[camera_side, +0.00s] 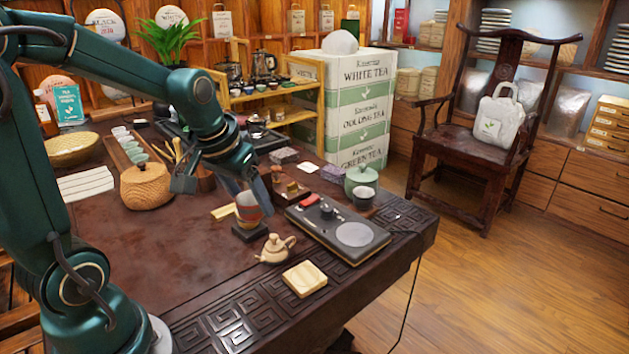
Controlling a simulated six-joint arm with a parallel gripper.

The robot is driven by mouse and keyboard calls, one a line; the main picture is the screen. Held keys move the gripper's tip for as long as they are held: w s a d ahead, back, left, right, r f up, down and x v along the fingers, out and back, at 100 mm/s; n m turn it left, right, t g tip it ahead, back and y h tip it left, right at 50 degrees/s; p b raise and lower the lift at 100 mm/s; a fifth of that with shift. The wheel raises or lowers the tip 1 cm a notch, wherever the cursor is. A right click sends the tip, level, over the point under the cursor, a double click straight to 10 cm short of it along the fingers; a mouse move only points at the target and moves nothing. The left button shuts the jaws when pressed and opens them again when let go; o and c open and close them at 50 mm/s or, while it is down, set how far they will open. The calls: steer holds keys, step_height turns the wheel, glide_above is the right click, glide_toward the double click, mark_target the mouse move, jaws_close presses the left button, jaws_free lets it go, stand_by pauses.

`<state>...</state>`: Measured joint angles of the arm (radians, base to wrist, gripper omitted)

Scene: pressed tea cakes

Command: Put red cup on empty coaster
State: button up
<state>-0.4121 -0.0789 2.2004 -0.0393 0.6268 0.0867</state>
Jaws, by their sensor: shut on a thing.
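The red cup (248,213) is upright near the middle of the table, over a dark square coaster (251,232). I cannot tell whether the cup touches that coaster or is just above it. My gripper (249,197) reaches down from the upper left and is shut on the cup, with its fingers partly hiding the rim. A light wooden square coaster (304,279) lies bare near the table's front right edge. Another light wooden piece (222,212) lies left of the cup, partly hidden.
A small beige teapot (274,248) stands right of the cup, close to it. A round wooden pot (147,187) stands at left. The table's front left (165,265) is clear.

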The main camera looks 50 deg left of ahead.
steer(key=w+d+f, duration=0.1)
steer(key=d+f, duration=0.1)
steer(key=w+d+f, duration=0.2)
steer(key=d, duration=0.1)
steer(key=w+d+f, duration=0.1)
steer(key=d+f, duration=0.1)
steer(key=d, duration=0.1)
steer(key=shift+w+d, duration=0.2)
steer(key=shift+d, duration=0.05)
steer(key=shift+f, duration=1.9)
steer(key=shift+f, duration=0.2)
steer(key=o, duration=1.3)
steer(key=shift+o, duration=0.2)
steer(key=shift+r, duration=0.1)
